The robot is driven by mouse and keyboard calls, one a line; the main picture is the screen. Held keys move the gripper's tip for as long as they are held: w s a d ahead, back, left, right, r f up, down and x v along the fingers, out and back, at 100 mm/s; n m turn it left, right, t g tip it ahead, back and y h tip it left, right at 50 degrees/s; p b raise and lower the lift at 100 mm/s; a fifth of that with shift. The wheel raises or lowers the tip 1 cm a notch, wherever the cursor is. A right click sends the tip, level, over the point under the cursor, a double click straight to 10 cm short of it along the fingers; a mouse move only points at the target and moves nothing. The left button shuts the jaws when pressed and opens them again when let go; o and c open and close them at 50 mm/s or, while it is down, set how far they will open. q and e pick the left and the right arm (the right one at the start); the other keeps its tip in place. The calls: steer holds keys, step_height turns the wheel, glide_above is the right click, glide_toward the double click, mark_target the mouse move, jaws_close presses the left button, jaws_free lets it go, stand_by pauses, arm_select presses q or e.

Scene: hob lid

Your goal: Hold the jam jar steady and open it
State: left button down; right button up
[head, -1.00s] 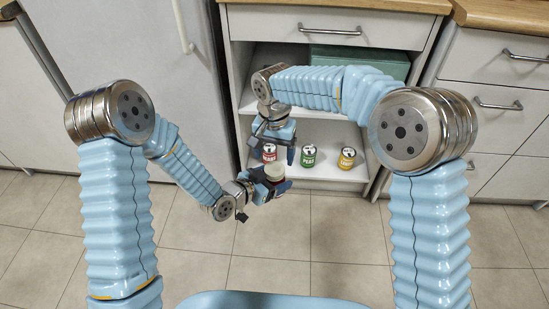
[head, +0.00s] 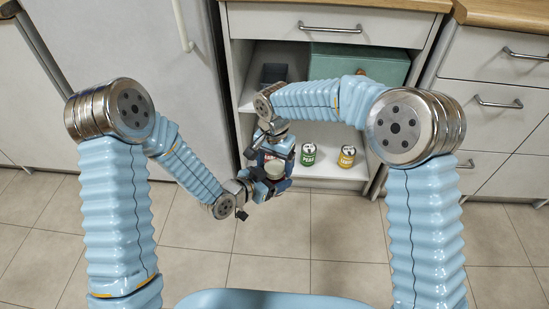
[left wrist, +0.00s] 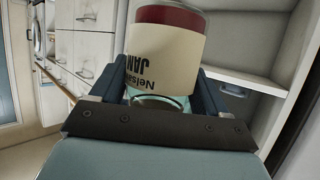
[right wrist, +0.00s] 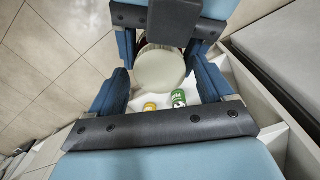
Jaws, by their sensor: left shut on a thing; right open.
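The jam jar (head: 275,169) is held in my left gripper (head: 268,188) in front of the open cupboard. Its round, pale top (right wrist: 160,70) shows from above in the right wrist view. In the left wrist view the jar (left wrist: 163,60) has a cream label with upside-down "JAM" lettering and a dark red band; the left fingers (left wrist: 160,95) are on either side of it. My right gripper (head: 272,158) is open just above the jar. In the right wrist view its fingers (right wrist: 160,88) stand wide on either side of the pale top, apart from it.
A green can (head: 308,155) and a yellow can (head: 346,157) stand on the lower cupboard shelf. The upper shelf holds a green box (head: 360,64) and a dark container (head: 274,74). The tiled floor (head: 300,245) in front is clear.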

steer(key=c, duration=1.1)
steer(key=n, duration=0.3)
steer(key=shift+n, duration=0.3)
steer(key=o, duration=1.2)
steer(key=shift+c, duration=0.2)
steer(key=shift+r, duration=2.35)
steer(key=shift+c, duration=0.3)
step_height(320, 180, up, 3)
steer(key=m, duration=0.3)
steer(key=shift+m, duration=0.3)
step_height(320, 180, down, 8)
steer(key=shift+r, duration=0.15)
steer(key=shift+c, duration=0.3)
